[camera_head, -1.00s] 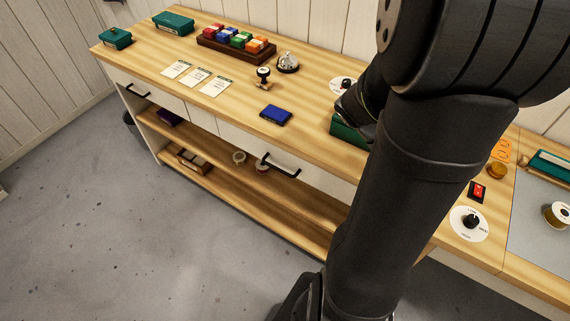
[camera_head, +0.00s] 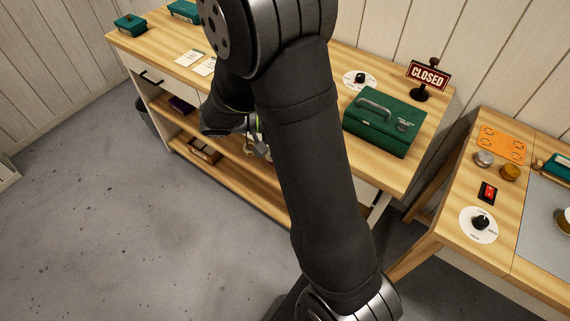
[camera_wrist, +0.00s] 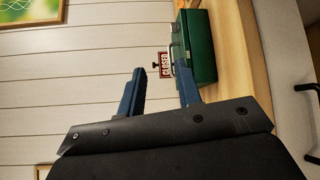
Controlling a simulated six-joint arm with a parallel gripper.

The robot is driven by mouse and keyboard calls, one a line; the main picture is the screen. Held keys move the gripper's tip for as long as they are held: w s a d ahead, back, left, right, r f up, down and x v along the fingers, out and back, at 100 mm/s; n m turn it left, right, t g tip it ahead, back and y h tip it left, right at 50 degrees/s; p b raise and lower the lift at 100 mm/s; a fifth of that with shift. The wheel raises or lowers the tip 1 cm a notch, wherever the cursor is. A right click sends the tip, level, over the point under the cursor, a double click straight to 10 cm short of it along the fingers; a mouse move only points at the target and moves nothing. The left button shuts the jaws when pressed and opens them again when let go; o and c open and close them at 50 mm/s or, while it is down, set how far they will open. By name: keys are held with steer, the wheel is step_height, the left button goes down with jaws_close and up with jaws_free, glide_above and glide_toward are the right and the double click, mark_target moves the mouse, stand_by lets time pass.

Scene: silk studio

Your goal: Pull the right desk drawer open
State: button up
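The desk's right drawer front is mostly hidden behind my arm in the head view. A dark piece that looks like its handle (camera_head: 374,197) shows just right of the arm, low on the desk. In the wrist view, whose picture is turned sideways, a black bar handle (camera_wrist: 306,87) is on the pale drawer front at the right edge, and another dark handle (camera_wrist: 313,159) is cut off below it. My gripper (camera_wrist: 160,82) has its two blue fingers apart with nothing between them, well clear of both handles. Its fingertips are hidden in the head view.
A green box (camera_head: 385,122) and a CLOSED sign (camera_head: 427,76) stand on the desk's right end. A side table (camera_head: 458,205) with a dial and red switch is further right, beyond a gap. The grey floor (camera_head: 150,220) in front is clear.

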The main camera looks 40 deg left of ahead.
steer(key=s+a+f+n+t+y, duration=0.1)
steer(key=s+a+t+y, duration=0.5)
steer(key=s+a, duration=0.85)
step_height(320, 180, down, 27)
steer(key=t+h, duration=0.1)
steer(key=x, duration=1.7)
steer(key=shift+d+r, duration=0.35)
steer(key=shift+d, duration=0.15)
steer(key=shift+c, duration=0.2)
jaws_close()
